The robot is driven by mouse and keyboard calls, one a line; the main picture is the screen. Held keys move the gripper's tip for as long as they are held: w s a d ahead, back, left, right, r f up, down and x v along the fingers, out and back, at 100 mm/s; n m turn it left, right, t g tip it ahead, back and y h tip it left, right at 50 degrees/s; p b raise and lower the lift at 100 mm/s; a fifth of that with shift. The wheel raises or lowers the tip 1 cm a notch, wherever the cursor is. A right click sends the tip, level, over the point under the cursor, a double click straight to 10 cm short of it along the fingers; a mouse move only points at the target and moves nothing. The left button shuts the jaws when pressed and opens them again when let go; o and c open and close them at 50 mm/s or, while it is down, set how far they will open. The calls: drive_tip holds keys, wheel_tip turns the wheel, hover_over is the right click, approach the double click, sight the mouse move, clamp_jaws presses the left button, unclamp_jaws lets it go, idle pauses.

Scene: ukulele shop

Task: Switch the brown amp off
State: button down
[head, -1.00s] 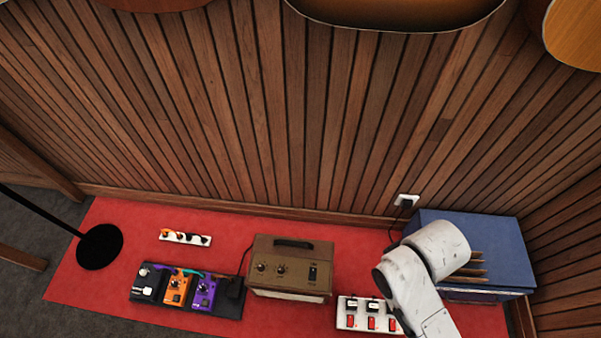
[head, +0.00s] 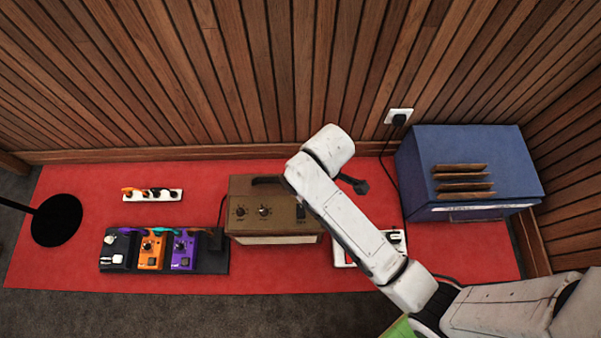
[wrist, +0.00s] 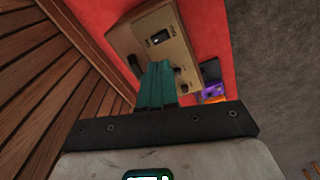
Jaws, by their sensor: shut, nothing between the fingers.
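The brown amp (head: 279,228) stands on the red mat against the wall, left of my forearm in the head view. Its top panel has two knobs (head: 264,211) and a dark switch (head: 301,211) at the right end. In the wrist view the amp (wrist: 135,40) is ahead of my fingers, with the switch (wrist: 160,37) just past the fingertips and the knobs (wrist: 180,78) to the right. My gripper (wrist: 158,66) is shut and empty, its teal fingers pointing at the amp panel. Contact cannot be told. The switch's position is too small to read.
A white switch box (head: 342,256) is partly hidden under my arm. A pedalboard (head: 121,262) and white power strip (head: 150,195) lie left. The red mat (head: 75,275) has bare room.

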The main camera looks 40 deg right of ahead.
sight(301, 207)
drive_tip(key=w+a+f+n+b, duration=0.1)
drive_tip(key=w+f+n+b, duration=0.2)
drive_tip(key=w+f+b, duration=0.2)
drive_tip(key=shift+a+f+b, duration=0.35)
drive_tip(key=shift+f+b, duration=0.05)
drive_tip(key=shift+f, duration=1.25)
wheel_tip(301, 207, down, 14)
drive_tip(key=b, duration=0.7)
drive_tip(key=shift+b, duration=0.35)
drive_tip(key=shift+f, duration=0.1)
drive_tip(key=shift+p, duration=0.3)
drive_tip(key=shift+s+a+r+p, duration=0.25)
drive_tip(key=shift+s+r+p, duration=0.1)
drive_tip(key=shift+p, duration=0.25)
drive_tip(key=shift+s+a+f, duration=0.1)
drive_tip(key=shift+s+a, duration=0.05)
drive_tip(key=shift+s, duration=0.1)
